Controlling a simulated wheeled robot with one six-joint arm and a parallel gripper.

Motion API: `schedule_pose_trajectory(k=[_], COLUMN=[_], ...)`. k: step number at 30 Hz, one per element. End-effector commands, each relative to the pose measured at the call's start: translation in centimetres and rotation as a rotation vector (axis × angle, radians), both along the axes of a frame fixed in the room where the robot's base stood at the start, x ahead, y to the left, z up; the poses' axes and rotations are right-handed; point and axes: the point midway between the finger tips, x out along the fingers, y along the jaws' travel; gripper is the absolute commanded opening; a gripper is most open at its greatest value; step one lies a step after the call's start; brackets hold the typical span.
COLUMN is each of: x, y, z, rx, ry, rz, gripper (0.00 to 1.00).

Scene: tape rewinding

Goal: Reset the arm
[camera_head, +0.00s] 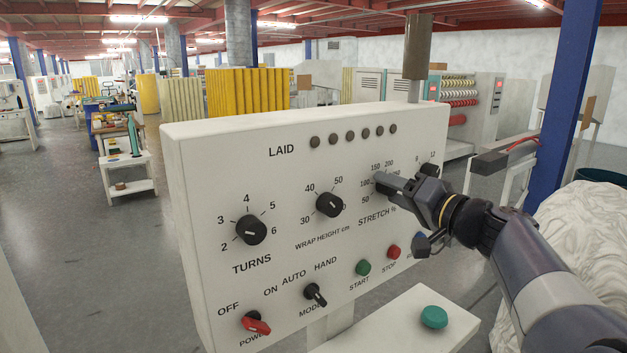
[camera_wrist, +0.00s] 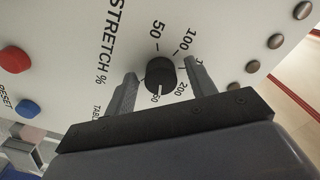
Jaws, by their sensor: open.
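My gripper (camera_head: 383,184) is at the upper right of a white control panel (camera_head: 235,175), by the STRETCH % dial. In the wrist view my gripper (camera_wrist: 163,85) is open, with one finger on each side of the black STRETCH % knob (camera_wrist: 160,72). I cannot tell whether the fingers touch the knob. Its white pointer is on the side facing my gripper, near a partly readable number.
The panel also bears a TURNS knob (camera_head: 251,230), a WRAP HEIGHT knob (camera_head: 329,204), a MODE switch (camera_head: 315,294), a red POWER switch (camera_head: 256,324), a green START button (camera_head: 363,268) and a red STOP button (camera_head: 393,252). A blue post (camera_head: 569,110) stands behind my arm.

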Motion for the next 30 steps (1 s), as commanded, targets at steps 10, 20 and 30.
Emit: schedule_pose_trajectory(k=[10,20,30], x=[0.04,0.04,0.03], y=[-0.05,-0.08,-0.07], z=[0.11,-0.04,-0.09], rx=[-0.179,-0.267,-0.272], ry=[-0.129,-0.193,-0.197], rz=[-0.001,-0.001,-0.001], gripper=[0.53,0.53,0.53])
